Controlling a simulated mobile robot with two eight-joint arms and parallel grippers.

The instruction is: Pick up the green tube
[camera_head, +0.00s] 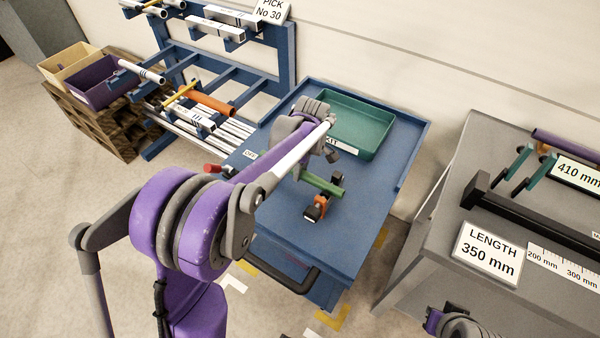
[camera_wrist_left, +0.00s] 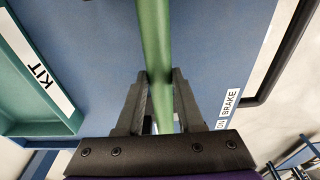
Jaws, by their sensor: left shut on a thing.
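The green tube (camera_head: 323,184) is over the top of the blue cart (camera_head: 385,215), in front of the green KIT tray (camera_head: 381,146). In the left wrist view the tube (camera_wrist_left: 154,40) runs down the picture and passes between the two dark fingers of my left gripper (camera_wrist_left: 161,82). The gripper is shut on it. In the head view my left arm comes over the cart from the left and partly hides this gripper and the tube's far end. I cannot tell whether the tube touches the cart top. My right gripper is not in view.
A blue rack (camera_head: 283,75) with tubes stands at the back left, beside crates (camera_head: 100,88). A grey measuring bench (camera_head: 440,235) stands right. The cart's right side is clear.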

